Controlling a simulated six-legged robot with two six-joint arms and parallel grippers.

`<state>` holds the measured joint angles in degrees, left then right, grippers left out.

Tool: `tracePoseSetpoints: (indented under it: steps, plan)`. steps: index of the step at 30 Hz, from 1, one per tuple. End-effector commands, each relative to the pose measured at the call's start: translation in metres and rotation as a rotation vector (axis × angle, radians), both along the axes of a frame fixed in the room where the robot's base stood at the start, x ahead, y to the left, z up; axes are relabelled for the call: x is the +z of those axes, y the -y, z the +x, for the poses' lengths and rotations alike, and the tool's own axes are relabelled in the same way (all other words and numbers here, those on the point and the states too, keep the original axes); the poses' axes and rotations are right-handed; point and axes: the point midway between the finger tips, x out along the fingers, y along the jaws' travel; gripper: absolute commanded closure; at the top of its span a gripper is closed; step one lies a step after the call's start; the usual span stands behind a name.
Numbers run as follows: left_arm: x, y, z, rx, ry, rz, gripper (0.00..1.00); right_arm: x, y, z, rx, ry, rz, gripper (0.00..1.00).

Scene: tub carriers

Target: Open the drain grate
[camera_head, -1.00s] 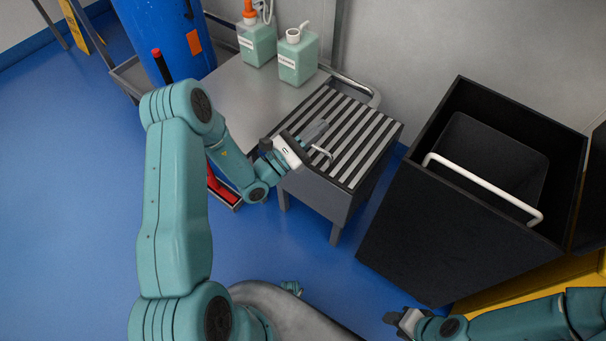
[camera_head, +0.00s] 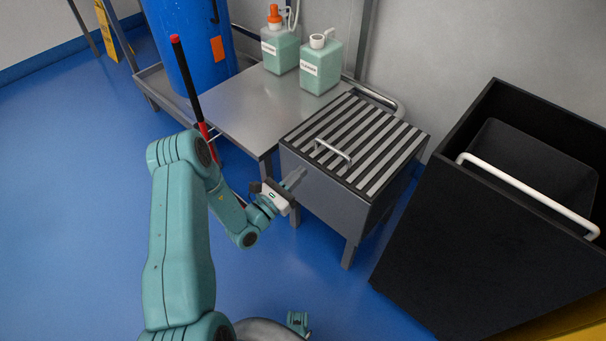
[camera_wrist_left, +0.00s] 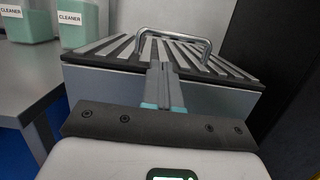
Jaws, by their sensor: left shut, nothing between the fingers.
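The drain grate (camera_head: 362,141) is a panel of light and dark slats lying flat on top of a grey metal box (camera_head: 325,196) with legs. A curved metal handle (camera_head: 334,151) stands up near its front edge. The handle also shows in the left wrist view (camera_wrist_left: 172,32), beyond my fingers. My left gripper (camera_head: 297,176) is shut and empty in front of the box, below the level of the grate and apart from the handle. Its closed fingers (camera_wrist_left: 160,68) point at the box and grate edge. The box's inside is hidden.
A steel table (camera_head: 252,108) joins the box on the left, with two cleaner bottles (camera_head: 321,66) at the back. A blue barrel (camera_head: 187,45) stands further left. A large black tub (camera_head: 470,215) with a white handle stands on the right. The blue floor at left is clear.

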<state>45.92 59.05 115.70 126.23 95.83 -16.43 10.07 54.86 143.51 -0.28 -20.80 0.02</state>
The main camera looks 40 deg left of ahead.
Motion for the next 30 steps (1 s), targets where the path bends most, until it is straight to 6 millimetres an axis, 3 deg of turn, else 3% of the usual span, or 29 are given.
tracePoseSetpoints:
  steps: [6,12,30]
  plan:
    - [0.007,0.006,0.041,-0.005,0.004,0.003,1.0,-0.011,0.0,0.0,-0.001,0.001,0.0,0.57]
    - [0.013,0.01,0.067,-0.003,0.002,0.001,1.0,-0.016,0.002,0.002,-0.006,0.003,-0.002,0.57]
    - [0.018,0.008,0.076,-0.001,-0.003,-0.001,1.0,-0.015,0.002,0.002,-0.008,0.003,-0.002,0.57]
